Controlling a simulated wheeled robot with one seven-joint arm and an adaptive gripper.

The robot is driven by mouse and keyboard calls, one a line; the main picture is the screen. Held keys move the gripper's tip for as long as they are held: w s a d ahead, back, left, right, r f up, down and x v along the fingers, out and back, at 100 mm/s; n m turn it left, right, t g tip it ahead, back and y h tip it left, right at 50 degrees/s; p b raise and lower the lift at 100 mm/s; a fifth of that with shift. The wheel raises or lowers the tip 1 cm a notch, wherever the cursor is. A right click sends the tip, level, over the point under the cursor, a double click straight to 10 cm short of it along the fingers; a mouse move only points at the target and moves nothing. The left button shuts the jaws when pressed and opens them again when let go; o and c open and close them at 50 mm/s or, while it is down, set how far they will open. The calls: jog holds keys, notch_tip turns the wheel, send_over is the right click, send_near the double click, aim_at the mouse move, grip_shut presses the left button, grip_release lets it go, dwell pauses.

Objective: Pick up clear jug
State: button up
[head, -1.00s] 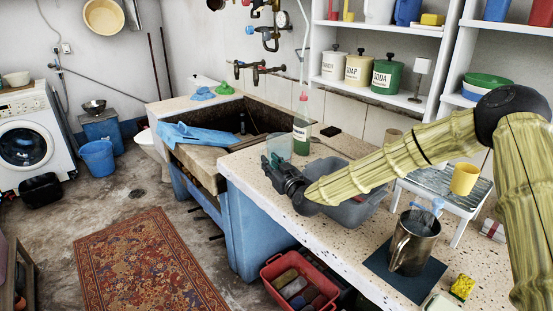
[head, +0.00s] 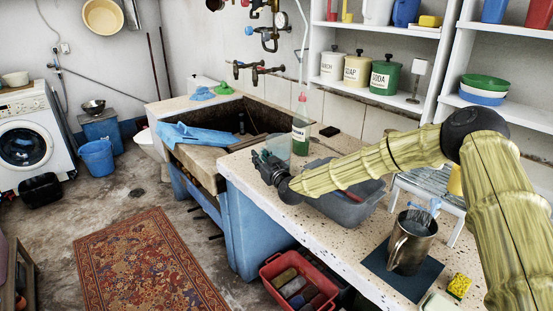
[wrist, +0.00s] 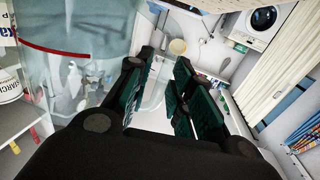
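The clear jug (head: 280,143) stands on the speckled counter, close behind my gripper in the head view and partly hidden by it. My gripper (head: 266,163) is low over the counter on the near side of the jug. In the wrist view my gripper (wrist: 160,95) is open, its dark green finger pads apart. A large, clear, bluish wall with a red line (wrist: 75,60) fills the left, close beside the left finger; it seems to be the jug. See-through edges also show between the fingers. I cannot tell whether the fingers touch the jug.
A green-filled bottle (head: 301,132) stands just right of the jug. A grey basin (head: 350,204) lies under my forearm. A metal pitcher (head: 410,247) stands on a dark mat nearer by. The stone trough (head: 205,165) is left of the counter.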

grip_shut()
jog(key=shift+r, duration=0.15)
